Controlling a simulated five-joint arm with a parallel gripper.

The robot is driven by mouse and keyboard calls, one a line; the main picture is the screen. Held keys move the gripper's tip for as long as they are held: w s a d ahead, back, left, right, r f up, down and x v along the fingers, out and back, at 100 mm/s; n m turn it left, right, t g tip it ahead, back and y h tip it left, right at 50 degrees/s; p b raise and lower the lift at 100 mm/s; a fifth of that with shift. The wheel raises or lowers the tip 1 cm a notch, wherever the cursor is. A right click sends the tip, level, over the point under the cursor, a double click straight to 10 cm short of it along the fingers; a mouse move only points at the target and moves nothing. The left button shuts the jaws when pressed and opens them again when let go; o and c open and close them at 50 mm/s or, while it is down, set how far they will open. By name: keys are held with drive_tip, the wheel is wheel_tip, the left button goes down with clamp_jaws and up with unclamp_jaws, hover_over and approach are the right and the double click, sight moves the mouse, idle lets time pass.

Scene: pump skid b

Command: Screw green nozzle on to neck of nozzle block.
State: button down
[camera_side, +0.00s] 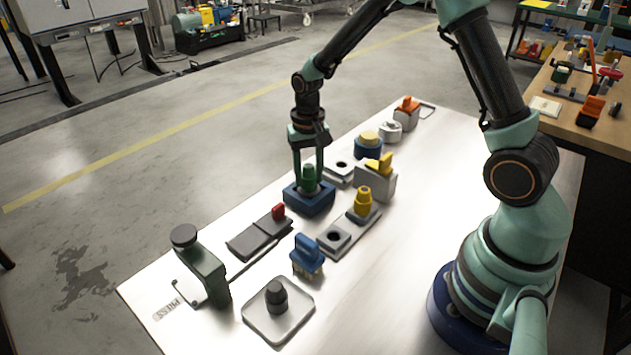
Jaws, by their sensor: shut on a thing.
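The green nozzle (309,179) is upright over a dark blue block (309,201) near the middle of the table. My gripper (309,180) points straight down with its two fingers on either side of the nozzle, shut on it. The nozzle's lower end meets the top of the blue block. I cannot tell whether it sits on a neck there, as any neck is hidden.
Close to the right stand a yellow nozzle-like piece (363,200) and a grey block with a yellow lever (375,185). A grey block with a hole (334,239), a blue connector (307,256) and a dark green press (204,265) are nearer the front.

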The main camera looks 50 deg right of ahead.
sight(308, 165)
drive_tip(key=shift+f, duration=0.35)
drive_tip(key=shift+c, duration=1.6)
unclamp_jaws()
wheel_tip(308, 165, up, 11)
drive_tip(key=shift+f, duration=0.1)
drive_tip(key=shift+r, duration=0.65)
